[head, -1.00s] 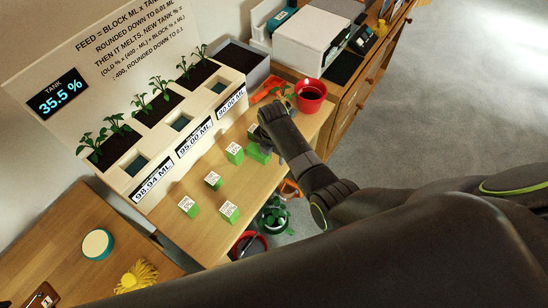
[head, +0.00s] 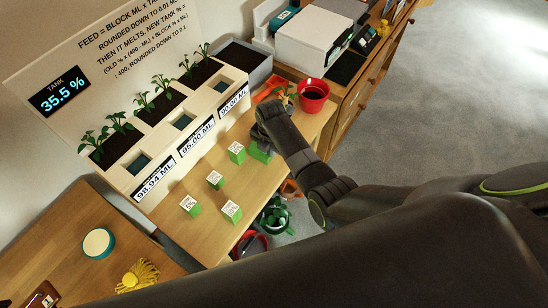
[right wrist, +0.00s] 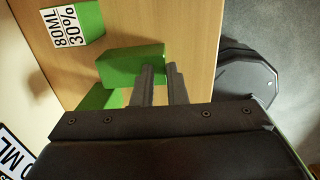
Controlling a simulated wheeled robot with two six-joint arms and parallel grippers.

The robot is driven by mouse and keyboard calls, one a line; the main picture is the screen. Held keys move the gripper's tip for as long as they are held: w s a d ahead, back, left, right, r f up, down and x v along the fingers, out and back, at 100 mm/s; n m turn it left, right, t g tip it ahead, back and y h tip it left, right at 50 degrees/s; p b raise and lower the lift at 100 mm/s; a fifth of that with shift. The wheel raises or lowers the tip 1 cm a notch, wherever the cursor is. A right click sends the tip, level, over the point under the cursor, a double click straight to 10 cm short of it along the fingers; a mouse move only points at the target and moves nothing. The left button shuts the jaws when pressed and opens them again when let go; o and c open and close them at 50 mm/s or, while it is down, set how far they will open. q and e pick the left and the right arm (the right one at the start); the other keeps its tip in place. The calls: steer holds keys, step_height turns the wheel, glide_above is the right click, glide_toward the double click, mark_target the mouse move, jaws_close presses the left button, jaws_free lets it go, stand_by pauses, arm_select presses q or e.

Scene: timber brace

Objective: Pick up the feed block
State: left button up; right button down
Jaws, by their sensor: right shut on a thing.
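Several green feed blocks with white labels stand on the wooden bench: one front left (head: 190,206), one front right (head: 231,211), one in the middle (head: 214,180) and one farther back (head: 237,152). My right gripper (head: 262,143) is down at the back blocks, shut on a green block (head: 261,153) that it partly covers. In the right wrist view the two fingers (right wrist: 162,82) meet this held block (right wrist: 125,66); its label is hidden. Beside it are a block labelled 80ML 30% (right wrist: 77,22) and another green block (right wrist: 98,97). My left gripper is not in view.
A white planter (head: 150,178) with seedlings and ML displays runs behind the blocks. Its tank panel (head: 60,92) reads 35.5 %. A red pot (head: 313,97) and an orange tool (head: 268,91) lie beyond my gripper. Pots stand below the bench's right edge.

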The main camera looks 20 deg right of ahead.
steer(key=shift+g, duration=0.4)
steer(key=s+f, duration=0.1)
steer(key=s+d+f, duration=0.1)
steer(key=shift+s+d+f, duration=0.25)
steer(key=shift+s+f, duration=0.15)
steer(key=shift+r, duration=0.5)
step_height(320, 180, up, 9)
steer(key=shift+w+p, duration=0.3)
steer(key=shift+w, duration=0.15)
steer(key=shift+c, duration=2.2)
jaws_free()
steer(key=shift+r, duration=0.1)
